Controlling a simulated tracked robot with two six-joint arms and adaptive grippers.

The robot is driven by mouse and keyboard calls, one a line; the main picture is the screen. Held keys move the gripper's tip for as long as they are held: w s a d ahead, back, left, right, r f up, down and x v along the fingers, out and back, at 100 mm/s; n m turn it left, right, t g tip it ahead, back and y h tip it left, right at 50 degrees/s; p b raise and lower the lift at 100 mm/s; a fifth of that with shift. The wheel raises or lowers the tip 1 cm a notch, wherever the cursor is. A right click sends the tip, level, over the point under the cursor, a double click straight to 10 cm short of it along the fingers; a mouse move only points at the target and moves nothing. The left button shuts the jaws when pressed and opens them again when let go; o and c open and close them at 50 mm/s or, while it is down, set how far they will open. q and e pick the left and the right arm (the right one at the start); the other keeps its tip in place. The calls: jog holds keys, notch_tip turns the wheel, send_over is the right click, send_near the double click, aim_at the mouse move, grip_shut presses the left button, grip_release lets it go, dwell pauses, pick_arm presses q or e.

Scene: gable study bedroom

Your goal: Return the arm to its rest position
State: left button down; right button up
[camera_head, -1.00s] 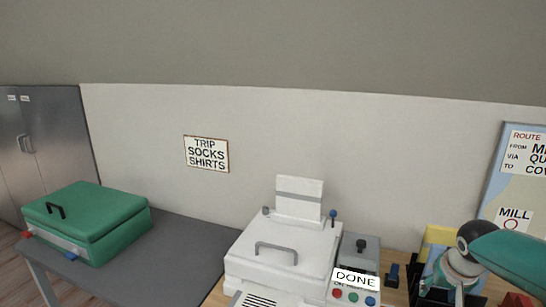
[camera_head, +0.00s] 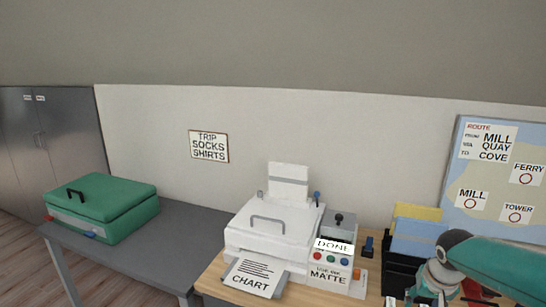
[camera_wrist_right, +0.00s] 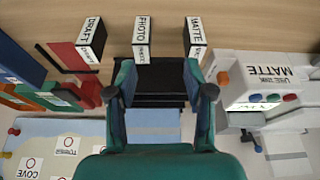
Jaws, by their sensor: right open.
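My right arm (camera_head: 500,262) comes in from the right in the head view, bent over the right part of the wooden desk. Its gripper (camera_wrist_right: 159,93) shows in the right wrist view with two fingers spread wide apart. Nothing is held between them; a black file holder (camera_wrist_right: 160,76) lies beyond the gap. In the head view the gripper is cut off at the bottom edge. My left arm is not in view.
A white printer (camera_head: 275,228) reading DONE has a CHART sheet (camera_head: 252,277) at its front. Labelled blocks, including PHOTO (camera_wrist_right: 141,30), stand on the desk (camera_head: 213,283). A green suitcase (camera_head: 105,205) is on the grey table (camera_head: 180,240). A route board (camera_head: 480,215) hangs behind my arm.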

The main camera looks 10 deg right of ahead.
jog(key=s+a+f+n+g+y+p, duration=0.15)
jog(key=s+a+f, duration=0.25)
jog(key=a+f, duration=0.45)
jog(key=s+a+f+n+g+y+p, duration=0.1)
jog(key=s+a+f+g+y+p, duration=0.2)
jog(key=a+f, duration=0.6)
jog(key=s+a+f+t+y, duration=0.1)
jog(key=s+a+f, duration=0.8)
jog(key=s, duration=0.5)
jog(key=shift+a+f, duration=0.15)
jog(key=shift+a, duration=1.25)
jog(key=shift+n, duration=0.25)
